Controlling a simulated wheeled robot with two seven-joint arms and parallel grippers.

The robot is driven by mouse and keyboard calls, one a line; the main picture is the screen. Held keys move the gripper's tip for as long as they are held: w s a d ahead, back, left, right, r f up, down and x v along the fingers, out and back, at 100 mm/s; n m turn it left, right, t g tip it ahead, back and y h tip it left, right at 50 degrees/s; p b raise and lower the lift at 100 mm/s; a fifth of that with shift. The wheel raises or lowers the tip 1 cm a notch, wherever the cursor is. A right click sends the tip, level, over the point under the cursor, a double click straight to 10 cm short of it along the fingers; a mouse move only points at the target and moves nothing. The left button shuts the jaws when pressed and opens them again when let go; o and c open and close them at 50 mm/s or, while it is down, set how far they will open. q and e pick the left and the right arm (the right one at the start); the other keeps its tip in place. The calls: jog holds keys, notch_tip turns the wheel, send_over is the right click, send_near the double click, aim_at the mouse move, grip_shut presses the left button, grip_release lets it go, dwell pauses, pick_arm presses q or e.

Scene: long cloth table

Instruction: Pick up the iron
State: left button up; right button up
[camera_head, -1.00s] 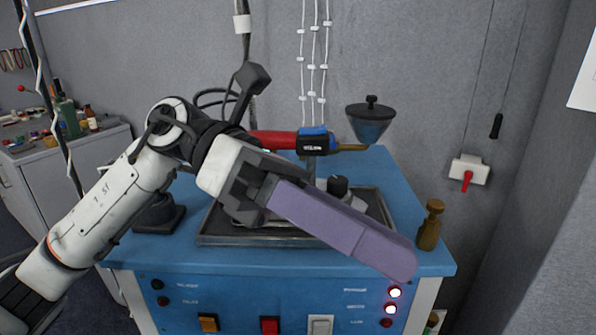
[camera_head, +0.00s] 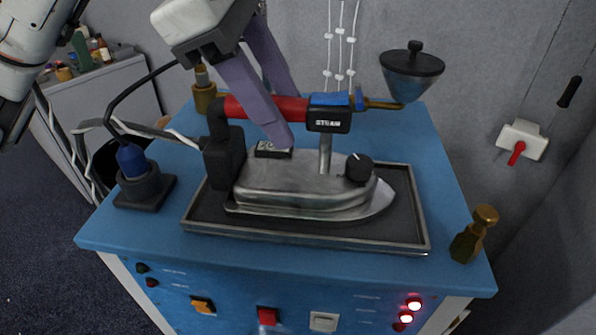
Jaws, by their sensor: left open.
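A silver iron (camera_head: 300,188) with a red handle (camera_head: 265,109) and a black rear part sits in a dark rectangular tray (camera_head: 300,238) on the blue table. A blue and black block marked "STEAM" is at the handle's right end. My left gripper (camera_head: 282,120) comes down from the upper left with two long purple fingers. It is open and nothing is held. One finger passes in front of the red handle and its tip is just above the iron's body; the other is behind, partly hidden by the handle. My right gripper does not show.
A funnel-like cup (camera_head: 411,72) rises behind the iron. Buttons line the cabinet front.

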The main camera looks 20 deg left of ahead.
aim_at(301, 165)
pick_arm(q)
jog(key=p+x, duration=0.1)
jog(key=x, duration=0.4)
jog(key=shift+w+d, duration=0.15)
jog(key=shift+d, duration=0.1)
grip_shut()
jog(key=shift+w+r, duration=0.1)
jog(key=shift+r, duration=0.1)
